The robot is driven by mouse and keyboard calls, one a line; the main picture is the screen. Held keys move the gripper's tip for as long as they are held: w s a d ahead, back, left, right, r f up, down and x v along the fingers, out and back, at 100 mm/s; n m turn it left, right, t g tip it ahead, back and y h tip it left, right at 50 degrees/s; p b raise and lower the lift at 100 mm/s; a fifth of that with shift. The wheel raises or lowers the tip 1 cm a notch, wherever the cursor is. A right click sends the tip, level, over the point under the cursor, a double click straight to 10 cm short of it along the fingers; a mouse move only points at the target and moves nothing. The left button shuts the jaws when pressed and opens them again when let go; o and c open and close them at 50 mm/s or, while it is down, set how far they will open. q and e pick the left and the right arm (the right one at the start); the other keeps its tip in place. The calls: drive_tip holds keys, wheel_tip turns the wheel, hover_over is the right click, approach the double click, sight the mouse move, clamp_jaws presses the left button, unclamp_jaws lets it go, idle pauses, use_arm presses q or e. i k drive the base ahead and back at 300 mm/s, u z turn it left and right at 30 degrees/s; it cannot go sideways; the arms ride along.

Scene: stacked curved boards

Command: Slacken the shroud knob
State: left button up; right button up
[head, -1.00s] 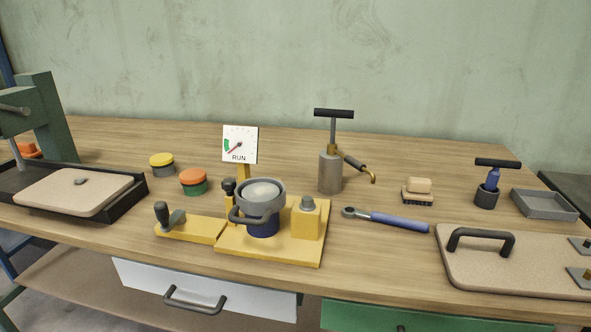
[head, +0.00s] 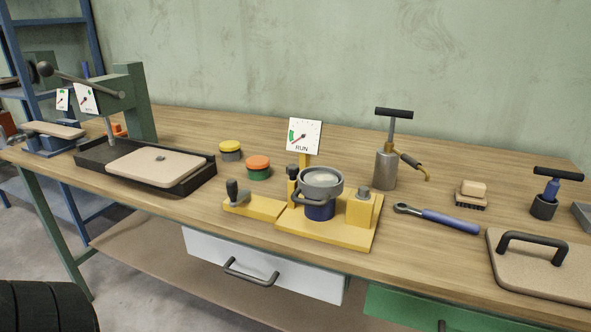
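A yellow fixture (head: 338,236) stands on the bench near its front edge. On it a grey ring-shaped shroud (head: 322,177) with a dark curved handle sits around a blue cylinder (head: 320,211). A small black knob (head: 293,173) stands upright at the shroud's left rear, partly hidden by it. A black-gripped lever (head: 232,191) is on the yellow left arm of the fixture. A yellow block (head: 360,210) with a grey nut-like top is at the right. I cannot tell for certain which part is the shroud knob. Neither gripper is in view.
A dial marked RUN (head: 304,137) rises behind the fixture. Yellow (head: 230,151) and orange-topped (head: 258,167) pucks stand left of it. A green press (head: 135,105) stands left. A drawer handle (head: 250,273) juts below.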

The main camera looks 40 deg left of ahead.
sight(293, 170)
drive_tip(key=z, duration=0.1)
drive_tip(key=k, duration=0.25)
drive_tip(key=u, duration=1.3)
